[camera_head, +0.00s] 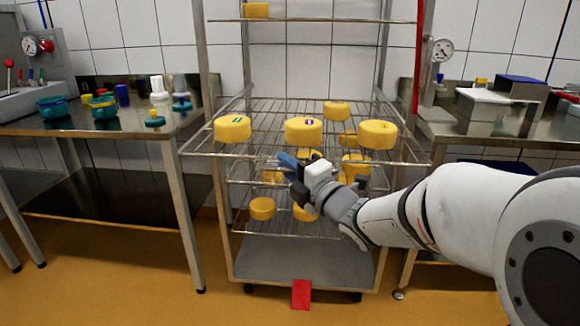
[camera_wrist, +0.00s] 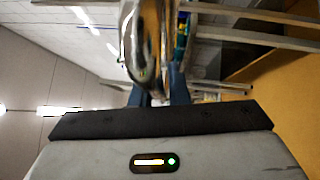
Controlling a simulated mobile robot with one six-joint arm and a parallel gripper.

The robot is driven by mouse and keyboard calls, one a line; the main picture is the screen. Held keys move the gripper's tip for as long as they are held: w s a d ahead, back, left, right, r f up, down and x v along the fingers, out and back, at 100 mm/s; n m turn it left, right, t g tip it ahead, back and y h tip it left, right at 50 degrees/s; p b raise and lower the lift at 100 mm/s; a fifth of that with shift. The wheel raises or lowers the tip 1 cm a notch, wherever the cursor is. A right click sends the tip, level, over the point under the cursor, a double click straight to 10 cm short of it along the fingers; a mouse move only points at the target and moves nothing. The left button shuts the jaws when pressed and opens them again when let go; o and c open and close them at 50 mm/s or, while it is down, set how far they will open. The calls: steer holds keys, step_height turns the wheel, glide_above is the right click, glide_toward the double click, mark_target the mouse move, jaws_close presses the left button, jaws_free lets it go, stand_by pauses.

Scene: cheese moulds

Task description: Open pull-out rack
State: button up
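The pull-out rack (camera_head: 258,160) is a wire shelf in a tall metal trolley. It sticks out of the trolley toward me, with several yellow cheeses on top. My gripper (camera_head: 287,161) is at the middle of its front edge, with blue fingers. In the wrist view, a shiny rounded metal handle (camera_wrist: 146,40) lies between the two blue fingers (camera_wrist: 160,97), close to the palm. The fingers look shut on it, though their tips are partly hidden behind it.
Lower shelves hold more cheeses (camera_head: 262,208). A red piece (camera_head: 301,294) is at the trolley's foot. A steel table (camera_head: 100,128) with teal pots stands at left; another (camera_head: 480,132) with boxes stands at right. The orange floor between the left table and the trolley is clear.

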steer(key=o, duration=0.4)
steer(key=shift+c, duration=0.2)
steer(key=v, duration=0.7)
steer(key=shift+s+d+p, duration=0.25)
steer(key=shift+s+p, duration=0.05)
steer(key=shift+p, duration=0.1)
